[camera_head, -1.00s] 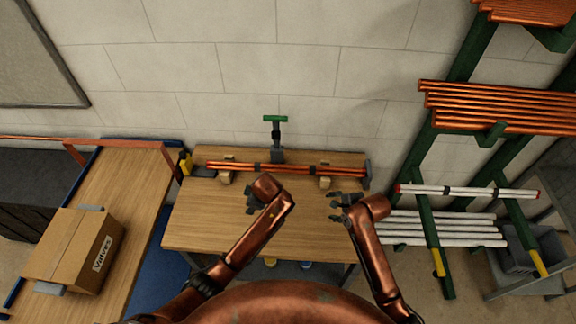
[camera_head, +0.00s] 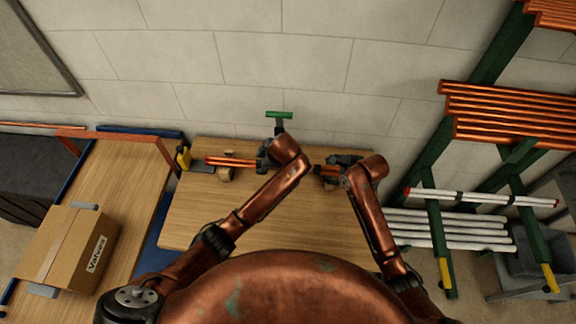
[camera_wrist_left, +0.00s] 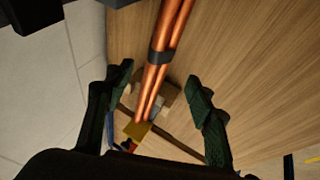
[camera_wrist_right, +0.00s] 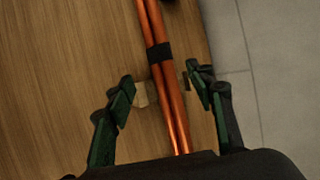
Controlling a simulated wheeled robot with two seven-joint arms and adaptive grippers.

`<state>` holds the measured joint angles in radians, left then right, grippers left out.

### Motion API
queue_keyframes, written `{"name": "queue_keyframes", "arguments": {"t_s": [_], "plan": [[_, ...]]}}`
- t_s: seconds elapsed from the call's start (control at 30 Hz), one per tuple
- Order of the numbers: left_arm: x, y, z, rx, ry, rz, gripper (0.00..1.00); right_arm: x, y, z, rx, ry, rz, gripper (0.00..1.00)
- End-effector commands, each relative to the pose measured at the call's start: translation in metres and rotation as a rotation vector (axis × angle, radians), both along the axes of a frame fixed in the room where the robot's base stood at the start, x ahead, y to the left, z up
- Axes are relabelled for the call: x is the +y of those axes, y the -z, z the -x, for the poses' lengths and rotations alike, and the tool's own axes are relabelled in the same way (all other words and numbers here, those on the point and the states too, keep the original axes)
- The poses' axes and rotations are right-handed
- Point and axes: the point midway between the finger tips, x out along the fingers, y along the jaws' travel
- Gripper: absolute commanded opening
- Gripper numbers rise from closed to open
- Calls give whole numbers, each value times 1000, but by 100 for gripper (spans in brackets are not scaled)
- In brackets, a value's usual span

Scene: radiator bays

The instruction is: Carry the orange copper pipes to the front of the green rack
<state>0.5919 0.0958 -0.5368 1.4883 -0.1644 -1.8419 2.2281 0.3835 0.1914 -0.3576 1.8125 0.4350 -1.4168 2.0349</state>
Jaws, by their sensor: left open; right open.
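A bundle of orange copper pipes (camera_head: 230,162) lies across wooden supports on the wooden table, bound with dark bands. My left gripper (camera_head: 266,157) is open over the bundle, left of its middle; in the left wrist view the pipes (camera_wrist_left: 173,30) run between its spread fingers (camera_wrist_left: 160,84). My right gripper (camera_head: 335,168) is open near the bundle's right end; in the right wrist view the pipes (camera_wrist_right: 152,25) run between its fingers (camera_wrist_right: 160,78). Neither gripper is closed on them. The green rack (camera_head: 433,150) stands at the right, with orange pipes (camera_head: 515,112) on its upper arms.
A white pipe bundle with red ends (camera_head: 480,198) rests on the rack's lower arms, with more white pipes (camera_head: 450,228) below. A cardboard box (camera_head: 65,248) sits on a bench at left.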

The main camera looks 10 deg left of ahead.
Motion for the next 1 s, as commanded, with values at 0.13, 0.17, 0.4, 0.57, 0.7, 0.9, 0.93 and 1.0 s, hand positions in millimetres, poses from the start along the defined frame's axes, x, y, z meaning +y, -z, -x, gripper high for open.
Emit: {"name": "queue_keyframes", "arguments": {"t_s": [0.13,0.17,0.4,0.57,0.7,0.9,0.93,1.0], "plan": [[5,8,-3,1,-2,-4,50,4,9,-5,3,0,1,50],[6,11,-5,1,-1,-4,50,5,12,-6,2,-1,2,50],[23,42,-17,2,-3,-5,50,21,40,-23,2,-3,2,50],[29,58,-24,1,-3,-3,50,29,55,-32,2,-4,1,50],[33,65,-26,0,-4,-1,50,32,61,-36,1,-4,1,50],[33,66,-27,0,-5,1,50,33,62,-36,0,-5,1,50],[33,66,-27,0,-5,1,50,33,62,-36,0,-5,1,50],[33,66,-27,1,-4,0,50,33,62,-36,0,-5,1,50]]}}
